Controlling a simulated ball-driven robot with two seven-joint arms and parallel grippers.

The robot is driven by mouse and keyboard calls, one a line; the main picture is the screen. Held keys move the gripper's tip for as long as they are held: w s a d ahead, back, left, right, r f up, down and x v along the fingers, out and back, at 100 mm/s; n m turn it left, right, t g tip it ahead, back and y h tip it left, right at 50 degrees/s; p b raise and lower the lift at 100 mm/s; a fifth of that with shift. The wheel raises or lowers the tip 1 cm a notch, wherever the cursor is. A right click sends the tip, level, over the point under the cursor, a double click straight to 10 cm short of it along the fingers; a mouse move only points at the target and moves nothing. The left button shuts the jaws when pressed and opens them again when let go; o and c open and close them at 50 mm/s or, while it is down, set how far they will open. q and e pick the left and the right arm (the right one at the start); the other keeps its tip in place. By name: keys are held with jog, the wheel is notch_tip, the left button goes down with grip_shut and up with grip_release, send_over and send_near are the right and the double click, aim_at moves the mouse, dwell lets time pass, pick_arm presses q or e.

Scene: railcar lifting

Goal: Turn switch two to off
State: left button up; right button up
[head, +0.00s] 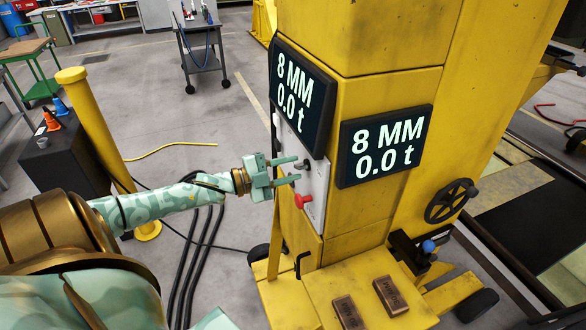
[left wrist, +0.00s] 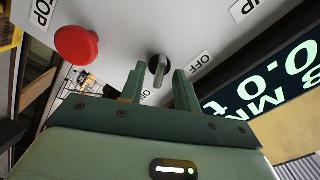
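No number for the switch is readable. My left gripper (head: 298,168) is at the panel, its two green fingers open and pointing at the switch. In the left wrist view the switch shows between the fingertips of this gripper (left wrist: 159,74); I cannot tell whether they touch it. My right gripper is not in view.
A red stop button (left wrist: 76,45) is on the same panel, below the switch in the head view (head: 303,201). Two displays (head: 303,97) (head: 386,145) reading "8 MM 0.0 t" are on the yellow column (head: 370,45). A yellow post (head: 97,140) stands at left.

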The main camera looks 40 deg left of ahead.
pick_arm(q)
jog(key=shift+w+d, duration=0.3)
jog(key=shift+w, duration=0.3)
grip_shut()
